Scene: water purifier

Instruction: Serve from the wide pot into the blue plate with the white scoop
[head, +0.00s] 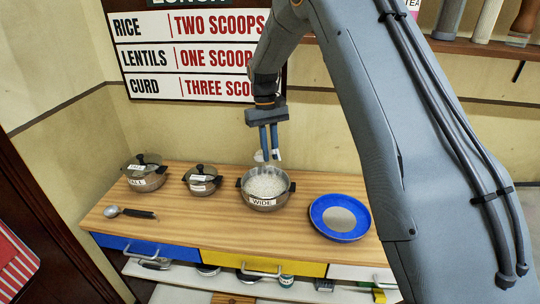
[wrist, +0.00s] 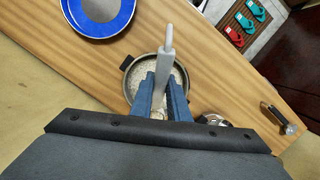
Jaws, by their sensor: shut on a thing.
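The wide pot (head: 266,204), metal with dark handles and a "WIDE" label, stands open on the wooden counter and holds white, rice-like food. My gripper (head: 269,153) is just above it, pointing down. In the wrist view my gripper (wrist: 164,85) is shut on the white scoop (wrist: 168,48), whose pale handle sticks out between the blue fingers. The scoop's bowl is mostly hidden; I cannot tell whether it holds food. The blue plate (head: 318,214) lies to the right of the pot, with a pale centre that looks empty. It also shows in the wrist view (wrist: 128,28).
A lidded tall pot (head: 146,178) and a smaller lidded pot (head: 202,186) stand left of the wide pot. A black-handled metal spoon (head: 130,212) lies at the counter's front left. A wall sign (head: 190,56) lists rice two, lentils one, curd three scoops.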

